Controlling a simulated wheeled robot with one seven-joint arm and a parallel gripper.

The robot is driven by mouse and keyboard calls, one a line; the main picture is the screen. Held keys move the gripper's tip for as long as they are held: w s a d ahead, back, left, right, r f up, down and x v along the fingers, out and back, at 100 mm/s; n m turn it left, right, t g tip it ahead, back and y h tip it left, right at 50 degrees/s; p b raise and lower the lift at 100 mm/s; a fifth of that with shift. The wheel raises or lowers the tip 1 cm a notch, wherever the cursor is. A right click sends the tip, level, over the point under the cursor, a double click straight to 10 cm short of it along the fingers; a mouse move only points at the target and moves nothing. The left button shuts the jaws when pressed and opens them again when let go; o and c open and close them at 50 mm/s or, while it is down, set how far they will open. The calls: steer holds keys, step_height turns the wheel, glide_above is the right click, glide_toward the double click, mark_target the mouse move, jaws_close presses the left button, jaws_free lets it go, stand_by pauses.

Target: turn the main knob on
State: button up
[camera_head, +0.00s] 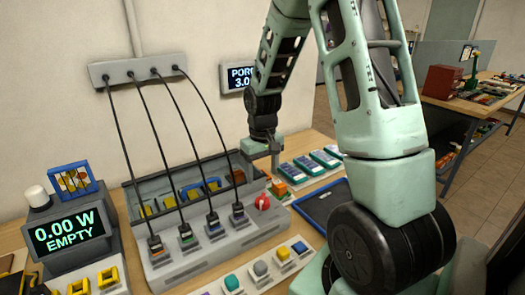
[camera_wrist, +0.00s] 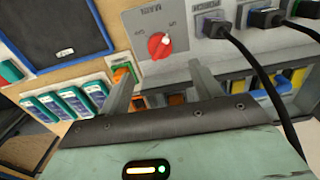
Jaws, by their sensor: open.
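The main knob (camera_wrist: 159,45) is a red round knob with a pale mark, on a grey panel labelled MAIN that appears upside down in the wrist view. It also shows in the head view as a red disc (camera_head: 262,202) at the right end of the grey charging unit (camera_head: 222,248). My gripper (camera_wrist: 162,86) is open and empty, its two fingers apart, with the knob beyond the fingertips and between them in the picture. In the head view my gripper (camera_head: 264,152) hangs above and behind the knob, apart from it. The knob's exact setting is too small to tell.
Black cables run from a wall strip (camera_head: 138,70) to plugs on the unit, left of the knob. A display (camera_head: 68,233) reads 0.00 W EMPTY. Teal-and-white packs (camera_head: 310,165), a dark blue tray (camera_head: 325,203) and coloured buttons (camera_head: 260,268) lie around the unit.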

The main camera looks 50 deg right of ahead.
step_height(320, 180, up, 8)
steer(key=shift+f+b, duration=0.2)
steer(key=shift+b, duration=0.1)
steer(key=shift+a, duration=0.1)
stand_by(0.4)
steer(key=s+a+n, duration=0.3)
steer(key=a+n, duration=0.1)
steer(key=a, duration=1.5)
steer(key=s+a+n, duration=0.6)
steer(key=s+a, duration=0.8)
steer(key=s, duration=0.2)
steer(key=shift+a+f+n+y, duration=0.3)
steer(key=shift+n, duration=0.1)
